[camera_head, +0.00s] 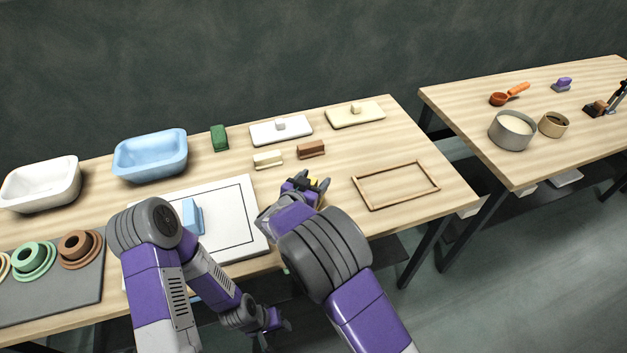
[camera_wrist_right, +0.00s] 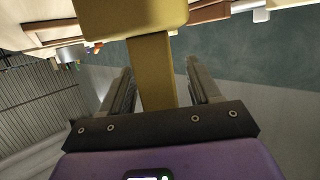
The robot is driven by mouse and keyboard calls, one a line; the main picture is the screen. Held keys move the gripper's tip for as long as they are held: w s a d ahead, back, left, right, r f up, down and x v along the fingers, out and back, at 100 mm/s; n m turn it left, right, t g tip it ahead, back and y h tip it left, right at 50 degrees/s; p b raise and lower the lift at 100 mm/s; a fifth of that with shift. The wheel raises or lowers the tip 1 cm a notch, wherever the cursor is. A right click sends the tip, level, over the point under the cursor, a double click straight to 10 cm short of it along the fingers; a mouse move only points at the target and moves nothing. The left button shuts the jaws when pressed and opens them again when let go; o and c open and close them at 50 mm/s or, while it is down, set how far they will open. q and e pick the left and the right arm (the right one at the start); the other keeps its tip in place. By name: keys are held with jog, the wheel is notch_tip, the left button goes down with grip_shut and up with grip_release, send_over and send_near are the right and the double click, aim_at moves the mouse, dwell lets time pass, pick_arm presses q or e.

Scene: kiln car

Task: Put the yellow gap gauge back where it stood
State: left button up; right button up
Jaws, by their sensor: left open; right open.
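The stem lies between the fingers of my right gripper (camera_wrist_right: 160,85), with a visible gap on both sides. The right gripper is open. My left gripper (camera_head: 278,327) is open and empty, low in front of the table edge. Whether the gauge rests on the table is hard to tell.
A wooden frame (camera_head: 360,192) lies right of the gauge. A white board (camera_head: 253,222) with a blue block (camera_head: 192,217) lies left. Cream (camera_head: 267,160) and brown (camera_head: 311,149) blocks stand behind. A second table (camera_head: 450,100) is across a gap.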

jog(key=shift+s+a+r, duration=0.15)
jog(key=shift+s+r, duration=0.05)
jog(key=shift+r, duration=0.05)
jog(key=p+v, duration=0.2)
jog(key=v, duration=0.9)
jog(key=shift+s+p, duration=0.25)
jog(key=shift+p, duration=0.15)
